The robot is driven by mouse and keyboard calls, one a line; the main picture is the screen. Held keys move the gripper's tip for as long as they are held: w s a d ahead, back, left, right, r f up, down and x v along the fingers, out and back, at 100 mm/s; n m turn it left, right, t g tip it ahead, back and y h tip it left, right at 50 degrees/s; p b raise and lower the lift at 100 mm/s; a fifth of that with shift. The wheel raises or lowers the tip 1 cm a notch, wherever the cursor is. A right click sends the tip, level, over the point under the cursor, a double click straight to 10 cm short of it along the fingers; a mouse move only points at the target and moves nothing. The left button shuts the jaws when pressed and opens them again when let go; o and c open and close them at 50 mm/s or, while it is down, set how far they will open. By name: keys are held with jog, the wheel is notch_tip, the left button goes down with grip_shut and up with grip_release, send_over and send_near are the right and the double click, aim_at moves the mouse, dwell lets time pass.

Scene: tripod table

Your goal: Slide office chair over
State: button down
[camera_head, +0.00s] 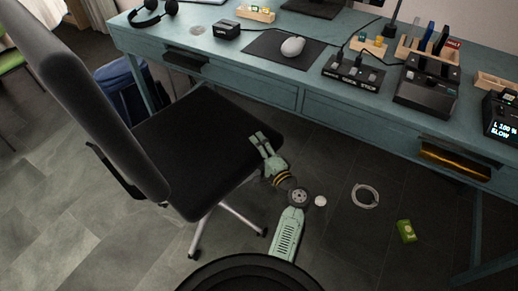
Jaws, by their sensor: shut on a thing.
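The black office chair (190,135) stands at the left in front of the desk, with its tall backrest (85,95) toward the left edge of the picture. Its seat reaches close to the desk front, and its pale metal legs (215,225) show below. My gripper (261,143), pale green with a dark and yellow band at its wrist, is at the seat's right front edge and shut on that edge. The exact contact of the fingertips is too small to see clearly. The far legs are hidden under the seat.
Floor at lower left is clear.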

jog(key=c, duration=0.8)
grip_release()
jog(key=shift+d, duration=0.35)
jog(key=shift+c, duration=0.2)
jog(key=o, duration=0.5)
jog(key=shift+a, duration=0.15)
jog(key=shift+a+f, duration=0.1)
